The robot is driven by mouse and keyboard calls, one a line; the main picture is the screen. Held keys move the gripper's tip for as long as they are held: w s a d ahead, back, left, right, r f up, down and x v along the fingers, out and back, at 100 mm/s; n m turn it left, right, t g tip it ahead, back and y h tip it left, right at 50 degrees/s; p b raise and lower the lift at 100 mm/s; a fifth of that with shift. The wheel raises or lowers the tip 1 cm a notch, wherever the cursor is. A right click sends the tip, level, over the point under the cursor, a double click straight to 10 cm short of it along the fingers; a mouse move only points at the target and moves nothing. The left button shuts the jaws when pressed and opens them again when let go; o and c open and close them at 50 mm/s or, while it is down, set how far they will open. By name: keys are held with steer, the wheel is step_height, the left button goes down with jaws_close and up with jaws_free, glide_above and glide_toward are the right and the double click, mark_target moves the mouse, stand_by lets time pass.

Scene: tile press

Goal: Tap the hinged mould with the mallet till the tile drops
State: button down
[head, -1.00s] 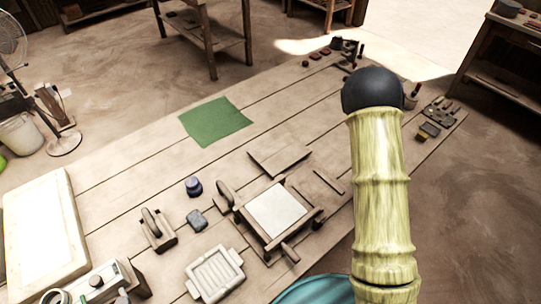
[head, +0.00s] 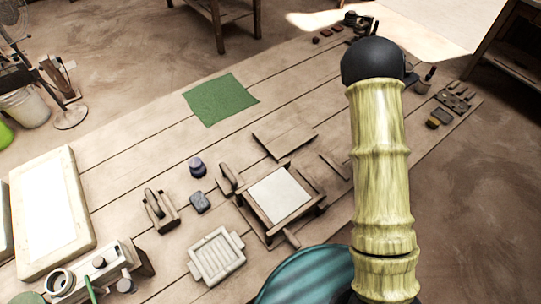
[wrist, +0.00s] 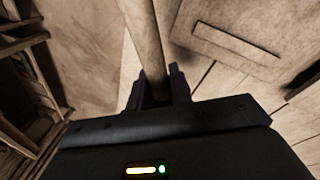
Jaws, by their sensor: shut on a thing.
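The hinged mould (head: 299,214) lies on the workbench in the head view, a wooden frame around a pale square face (head: 280,193). I cannot tell whether that face is the tile. In the wrist view my gripper (wrist: 157,88) is shut on a pale wooden handle (wrist: 147,38), which runs up out of the picture. I take it for the mallet's handle; the mallet's head is out of view. My gripper does not show in the head view.
The workbench (head: 135,150) also carries a green cloth (head: 222,99), a ribbed light tray (head: 216,257), a dark round jar (head: 197,167), a grey block (head: 200,202) and a wooden hand tool (head: 160,211). A large white-faced slab (head: 47,220) lies at left. Bare planks surround the cloth.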

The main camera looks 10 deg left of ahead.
steer(key=s+a+r+m+y+p, duration=0.1)
steer(key=s+a+r+m+p, duration=0.3)
steer(key=a+m, duration=0.4)
steer(key=s+a+r+m+g+y+p, duration=0.1)
steer(key=s+a+r+m+p, duration=0.3)
steer(key=a+m, duration=0.4)
steer(key=s+a+r+m+y+p, duration=0.1)
steer(key=s+a+r+m+p, duration=0.3)
steer(key=a+m, duration=0.4)
steer(key=s+a+r, duration=0.1)
steer(key=s+a, duration=0.1)
steer(key=a, duration=0.3)
steer(key=shift+s+a+r+y, duration=0.2)
steer(key=shift+a+r+y, duration=0.05)
steer(key=shift+a+y, duration=0.05)
steer(key=shift+f+g, duration=0.1)
steer(key=shift+g, duration=0.2)
steer(key=b+x, duration=0.5)
steer(key=shift+w+d, duration=0.3)
steer(key=shift+w, duration=0.2)
